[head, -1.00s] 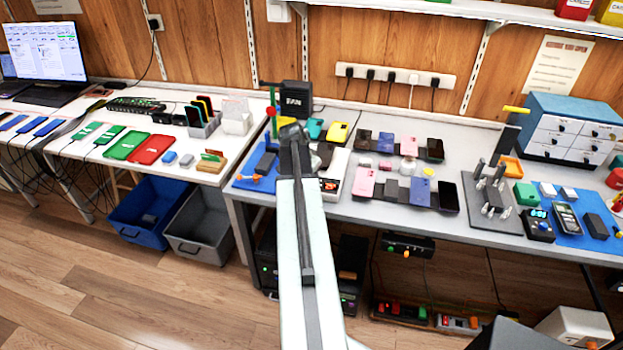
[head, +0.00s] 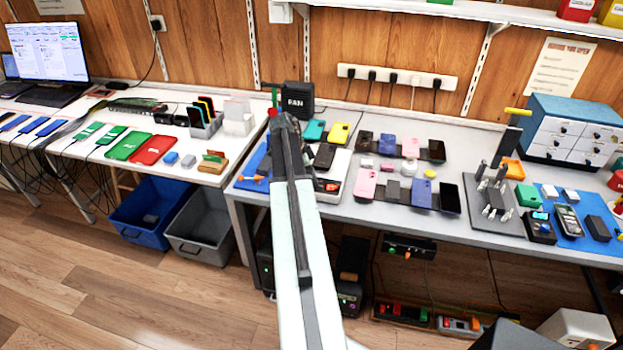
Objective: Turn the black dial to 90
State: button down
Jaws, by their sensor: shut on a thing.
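My gripper (head: 285,122) is at the far end of my arm, over the left part of the right-hand workbench. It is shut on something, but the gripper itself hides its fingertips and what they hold. It covers the space just in front of a black box marked FAN (head: 298,97). I cannot make out the black dial or its setting; that spot is hidden behind my gripper and arm.
A blue mat (head: 254,168) lies left of my arm. A white tray (head: 338,176) and several phones, including a pink phone (head: 366,183), lie to its right. A small red and green thing (head: 274,103) is close by the gripper's left. A power strip (head: 396,76) is on the wall.

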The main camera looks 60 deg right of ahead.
jog(key=shift+s+m, duration=0.2)
jog(key=shift+m, duration=0.1)
jog(key=c, duration=1.2)
grip_release()
jog(key=shift+o, duration=0.2)
jog(key=shift+w+r, duration=0.1)
jog(key=p+v, duration=0.7)
jog(key=shift+r, duration=0.3)
jog(key=shift+w, duration=0.1)
